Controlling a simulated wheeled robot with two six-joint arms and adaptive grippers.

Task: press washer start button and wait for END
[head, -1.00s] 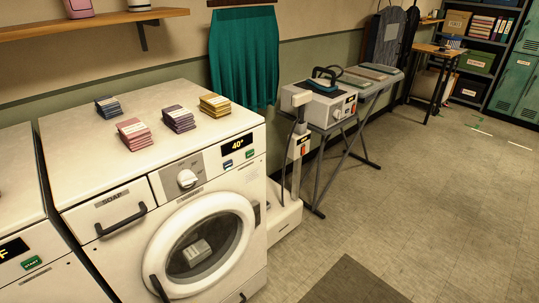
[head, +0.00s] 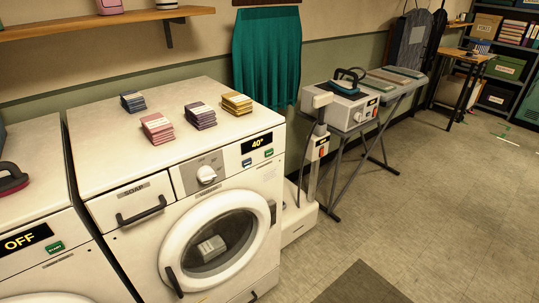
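The white washer (head: 100,205) stands at the left middle of the head view. Its round door (head: 215,247) looks closed, with a pale object visible behind the glass. Its dark display (head: 257,143) reads 40°. Below the display are a blue button (head: 247,162) and a green button (head: 268,153), whose labels are too small to read for sure. A white dial (head: 206,174) and a soap drawer (head: 133,201) sit to their left. Neither of my grippers is in view.
Small stacks of folded cloths (head: 156,128) lie on the washer top. A second machine (head: 30,213) at left reads OFF and has a green START button (head: 54,247). An ironing board (head: 400,87) stands at right. The floor (head: 440,190) in front is mostly clear, with a dark mat (head: 361,284).

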